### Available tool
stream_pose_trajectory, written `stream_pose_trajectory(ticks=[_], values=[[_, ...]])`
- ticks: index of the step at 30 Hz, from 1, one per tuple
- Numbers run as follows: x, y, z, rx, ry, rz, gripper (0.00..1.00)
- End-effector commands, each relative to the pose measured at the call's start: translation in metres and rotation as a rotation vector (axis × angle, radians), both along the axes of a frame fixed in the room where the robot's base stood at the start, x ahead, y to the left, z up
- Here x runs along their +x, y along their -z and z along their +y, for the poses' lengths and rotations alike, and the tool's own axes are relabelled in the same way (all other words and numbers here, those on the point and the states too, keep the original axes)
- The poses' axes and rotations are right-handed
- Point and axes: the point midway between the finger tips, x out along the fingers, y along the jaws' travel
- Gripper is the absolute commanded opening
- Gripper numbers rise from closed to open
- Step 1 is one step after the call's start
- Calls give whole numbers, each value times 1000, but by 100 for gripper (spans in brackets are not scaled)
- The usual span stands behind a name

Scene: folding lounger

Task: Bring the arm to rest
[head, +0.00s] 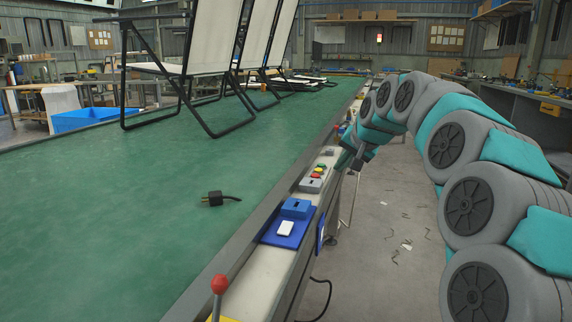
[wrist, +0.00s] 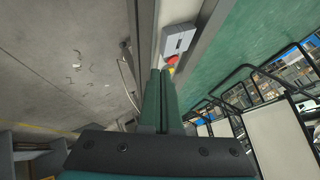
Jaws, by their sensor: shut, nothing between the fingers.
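My arm reaches in from the right in the head view, arched over the aisle floor. My gripper (head: 355,160) points down beside the edge of the green-topped table (head: 130,210), close to the control boxes on its side ledge. In the wrist view the two green fingers of my gripper (wrist: 162,72) lie together, shut and empty. Whether the fingers touch anything cannot be told.
Folding loungers (head: 190,70) with black frames stand on the table. A black plug (head: 220,198) lies nearer. A blue pad (head: 287,228) with a card and a red-knobbed lever (head: 219,285) sit along the ledge. The aisle floor (head: 385,225) has small scraps; a workbench (head: 535,95) stands at right.

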Motion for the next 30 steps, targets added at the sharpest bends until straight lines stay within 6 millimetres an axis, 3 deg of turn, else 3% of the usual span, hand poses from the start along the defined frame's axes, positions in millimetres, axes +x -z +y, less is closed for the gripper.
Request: stream_pose_trajectory(ticks=[8, 14, 20, 30], values=[[-42, 20, 16, -45, -71, 68, 0], [-92, 44, 29, -101, -145, 145, 0], [-181, 87, 37, -193, -251, 276, 0], [-368, 180, 18, -334, -392, 569, 0]])
